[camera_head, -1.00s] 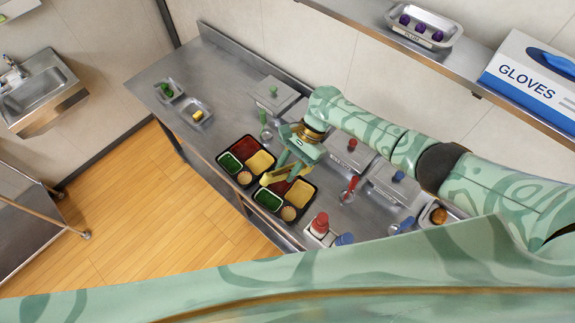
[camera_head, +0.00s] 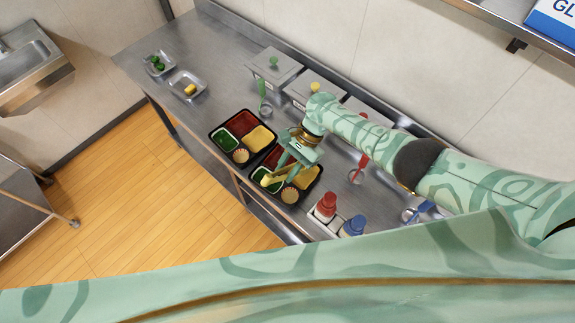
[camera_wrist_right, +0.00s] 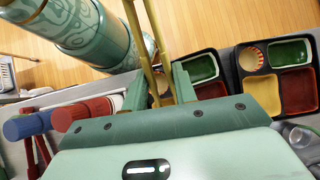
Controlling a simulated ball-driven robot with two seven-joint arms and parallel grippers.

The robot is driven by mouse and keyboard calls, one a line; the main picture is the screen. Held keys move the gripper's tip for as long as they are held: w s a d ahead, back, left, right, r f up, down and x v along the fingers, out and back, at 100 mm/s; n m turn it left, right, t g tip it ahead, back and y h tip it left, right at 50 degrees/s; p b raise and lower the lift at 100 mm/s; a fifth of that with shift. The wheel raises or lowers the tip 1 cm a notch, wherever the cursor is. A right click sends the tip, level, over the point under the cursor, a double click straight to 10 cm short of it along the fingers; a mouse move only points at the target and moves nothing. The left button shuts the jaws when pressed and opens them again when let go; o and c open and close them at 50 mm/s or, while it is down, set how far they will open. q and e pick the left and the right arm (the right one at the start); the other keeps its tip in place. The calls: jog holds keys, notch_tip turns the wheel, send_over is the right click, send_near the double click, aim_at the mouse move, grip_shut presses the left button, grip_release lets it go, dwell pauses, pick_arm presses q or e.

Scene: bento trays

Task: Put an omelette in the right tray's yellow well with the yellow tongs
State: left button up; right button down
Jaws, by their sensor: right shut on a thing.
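My right gripper (camera_head: 293,160) is shut on the yellow tongs (camera_head: 277,175) above the right tray (camera_head: 320,177). The tongs point down-left, with their tips over the tray's green-well side. A pale yellow patch shows at the tips; I cannot tell if it is an omelette. The tray's yellow well (camera_head: 309,174) lies right of the tips. In the wrist view, the tongs (camera_wrist_right: 162,50) rise from between the gripper's fingers (camera_wrist_right: 160,88), with their tips out of view. A small metal pan (camera_head: 178,93) at the far left holds a yellow omelette piece (camera_head: 190,89). My left gripper is out of view.
The left tray (camera_head: 213,136) sits directly beside the right one. Counter around the omelette pan is clear.

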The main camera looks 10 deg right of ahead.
jog(key=shift+f, duration=0.45)
jog(key=shift+r, duration=0.1)
jog(key=shift+s+d+p, duration=0.1)
jog(key=shift+s+p, duration=0.05)
jog(key=shift+p, duration=0.15)
dwell(0.5)
jog(key=shift+f+b, duration=1.2)
jog(key=shift+f, duration=0.3)
jog(key=c, duration=1.5)
grip_release()
